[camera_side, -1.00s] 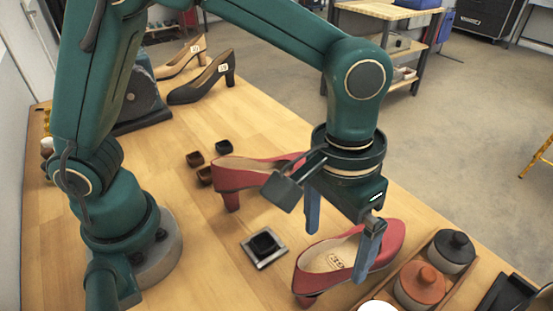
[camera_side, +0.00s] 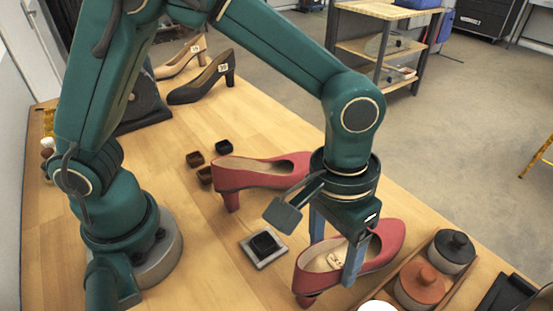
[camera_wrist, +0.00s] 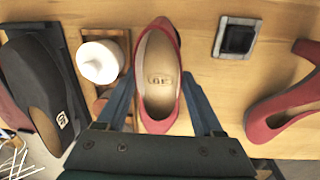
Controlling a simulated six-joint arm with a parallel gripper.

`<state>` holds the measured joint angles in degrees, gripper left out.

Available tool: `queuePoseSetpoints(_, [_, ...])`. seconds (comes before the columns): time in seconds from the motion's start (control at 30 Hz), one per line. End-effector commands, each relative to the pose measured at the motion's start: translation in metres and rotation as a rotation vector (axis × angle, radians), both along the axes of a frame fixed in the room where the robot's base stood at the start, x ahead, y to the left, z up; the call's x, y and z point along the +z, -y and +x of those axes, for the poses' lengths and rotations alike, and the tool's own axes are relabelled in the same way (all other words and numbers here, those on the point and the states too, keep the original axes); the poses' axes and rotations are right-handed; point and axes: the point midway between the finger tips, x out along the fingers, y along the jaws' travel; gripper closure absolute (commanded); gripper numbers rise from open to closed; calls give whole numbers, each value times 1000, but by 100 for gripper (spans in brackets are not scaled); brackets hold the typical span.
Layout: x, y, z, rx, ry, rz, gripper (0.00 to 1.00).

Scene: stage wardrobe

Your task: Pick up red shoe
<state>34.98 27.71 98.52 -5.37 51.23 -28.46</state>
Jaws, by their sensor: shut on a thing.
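Two red heeled shoes are on the wooden table. The nearer red shoe (camera_side: 385,247) stands at the front right in the side view, with a pale insole. My gripper (camera_side: 333,262) points down over it and is shut on it, one finger on each side. The shoe appears to rest on the table. The other red shoe (camera_side: 243,175) stands apart, farther back, and shows at the right of the wrist view (camera_wrist: 270,118).
A wooden tray (camera_side: 392,279) with a black-lidded pot (camera_side: 455,246) and an orange pot (camera_side: 420,284) stands close beside the held shoe. A square dark-topped pad (camera_side: 264,248) lies left of it. Small dark cups (camera_side: 195,159) and black (camera_side: 203,85) and beige shoes (camera_side: 183,60) are farther back.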

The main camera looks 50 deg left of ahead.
Motion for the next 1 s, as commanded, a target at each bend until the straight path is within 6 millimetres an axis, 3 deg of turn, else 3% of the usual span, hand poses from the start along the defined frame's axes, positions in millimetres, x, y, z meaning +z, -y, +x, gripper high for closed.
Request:
queuePoseSetpoints(0.23, [13, 1, 1, 0, 5, -4, 94])
queuePoseSetpoints(0.43, [46, -2, 2, 2, 7, -5, 94])
queuePoseSetpoints(0.8, [91, -82, 22, 8, 4, -3, 94])
queuePoseSetpoints(1.0, [106, -105, 28, 3, 3, -2, 94])
